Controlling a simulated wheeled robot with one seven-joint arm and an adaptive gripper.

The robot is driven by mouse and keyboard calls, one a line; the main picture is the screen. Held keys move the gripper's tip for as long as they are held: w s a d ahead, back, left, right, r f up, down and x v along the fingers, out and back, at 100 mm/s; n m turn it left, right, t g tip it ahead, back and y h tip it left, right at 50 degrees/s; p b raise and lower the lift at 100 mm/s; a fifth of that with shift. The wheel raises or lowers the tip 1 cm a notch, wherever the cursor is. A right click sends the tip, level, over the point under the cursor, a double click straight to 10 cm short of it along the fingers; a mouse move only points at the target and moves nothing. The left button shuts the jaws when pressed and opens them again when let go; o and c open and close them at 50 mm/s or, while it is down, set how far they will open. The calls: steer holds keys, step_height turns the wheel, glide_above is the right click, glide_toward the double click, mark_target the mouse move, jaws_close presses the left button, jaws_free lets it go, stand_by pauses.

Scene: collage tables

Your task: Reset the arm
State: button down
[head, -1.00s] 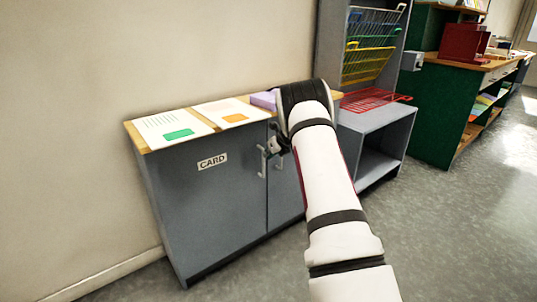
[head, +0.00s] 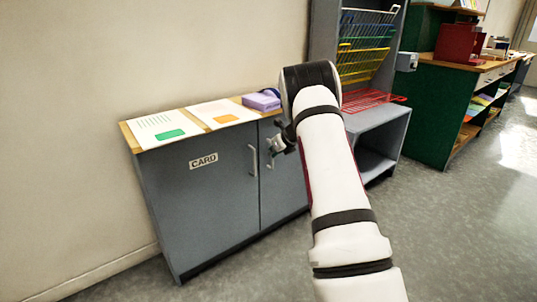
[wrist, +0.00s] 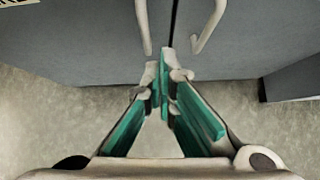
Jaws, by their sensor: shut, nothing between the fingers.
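My white arm with black bands reaches up from the bottom right of the head view. My gripper (head: 283,140) shows at the arm's far end, in front of the grey cabinet's right door, partly hidden by the arm. In the wrist view my gripper (wrist: 160,85) has its fingertips together, with green inner pads and nothing between them. The tips point toward the cabinet doors, just below two pale door handles (wrist: 208,27). I cannot tell from these views whether the tips touch anything.
The grey cabinet (head: 205,205) labelled CARD carries paper sheets (head: 155,127) and a purple box (head: 262,101). Behind the arm stands a rack with coloured wire shelves (head: 362,65). A green workbench (head: 440,105) is at right. Open floor (head: 460,235) lies at the lower right.

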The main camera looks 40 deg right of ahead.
steer(key=s+a+r+m+t+h+p, duration=0.2)
steer(key=r+m, duration=0.5)
steer(key=r, duration=1.1)
steer(key=s+a+r+m+g+h+b, duration=0.1)
steer(key=s+a+r+m+h, duration=0.15)
steer(key=s+r+m, duration=0.25)
steer(key=s+a+r+m+g+h, duration=0.1)
steer(key=s+a+r+m+h, duration=0.15)
steer(key=s+r+m, duration=0.3)
steer(key=s+a+f+m+g+y, duration=0.3)
steer(key=s+a+m, duration=0.3)
steer(key=s+a, duration=0.7)
steer(key=s+a+f+m+g+y, duration=0.25)
steer(key=s+a+m, duration=0.45)
steer(key=s, duration=1)
steer(key=s+a+f+m+g+y, duration=0.25)
steer(key=s+a+m, duration=0.25)
steer(key=s+a, duration=0.8)
step_height(320, 180, up, 26)
steer(key=d+t+p, duration=0.1)
steer(key=t+p, duration=0.2)
steer(key=p, duration=2.1)
steer(key=shift+s+d+h+p, duration=0.25)
steer(key=shift+s+h+p, duration=0.05)
steer(key=shift+s+p, duration=0.05)
steer(key=shift+f, duration=0.1)
